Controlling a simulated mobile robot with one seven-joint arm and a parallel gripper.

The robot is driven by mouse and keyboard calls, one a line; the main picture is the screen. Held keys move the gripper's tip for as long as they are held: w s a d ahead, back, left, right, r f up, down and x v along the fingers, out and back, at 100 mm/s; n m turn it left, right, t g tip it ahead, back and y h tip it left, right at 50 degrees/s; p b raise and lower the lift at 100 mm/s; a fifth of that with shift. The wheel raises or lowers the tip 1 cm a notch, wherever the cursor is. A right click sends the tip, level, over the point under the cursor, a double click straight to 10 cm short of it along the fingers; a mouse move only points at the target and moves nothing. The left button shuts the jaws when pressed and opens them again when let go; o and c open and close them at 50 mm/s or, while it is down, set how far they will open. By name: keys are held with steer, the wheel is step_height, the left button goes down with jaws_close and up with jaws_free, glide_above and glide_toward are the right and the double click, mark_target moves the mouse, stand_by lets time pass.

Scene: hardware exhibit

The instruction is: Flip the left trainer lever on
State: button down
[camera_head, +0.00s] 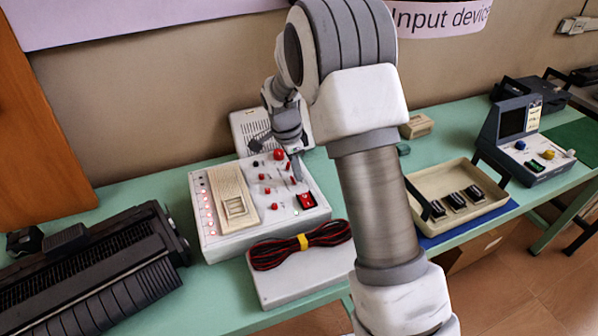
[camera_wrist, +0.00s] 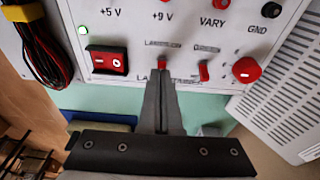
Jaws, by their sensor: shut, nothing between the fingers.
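The white trainer box (camera_head: 238,243) stands on the green table, and its panel (camera_wrist: 185,25) fills the top of the wrist view. Two small red levers show there: the left trainer lever (camera_wrist: 162,63), partly covered by my fingertips, and the right lever (camera_wrist: 204,71), fully visible. My gripper (camera_wrist: 161,77) is shut and empty, with its tips right at the left lever's lower end; I cannot tell whether they touch. In the head view my gripper (camera_head: 297,178) reaches down over the panel's right side. The left lever's exact tilt is hard to tell.
A red rocker switch (camera_wrist: 108,60) with a lit green light sits left of the levers, and a red button (camera_wrist: 246,70) sits right. A coiled red-black cable (camera_head: 300,245) lies in front of the box. A perforated pale case (camera_wrist: 290,105) stands close by.

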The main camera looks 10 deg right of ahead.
steer(key=shift+d+r, duration=0.1)
steer(key=shift+r, duration=0.1)
steer(key=shift+r+p, duration=0.5)
steer(key=shift+r, duration=0.15)
steer(key=shift+r, duration=0.2)
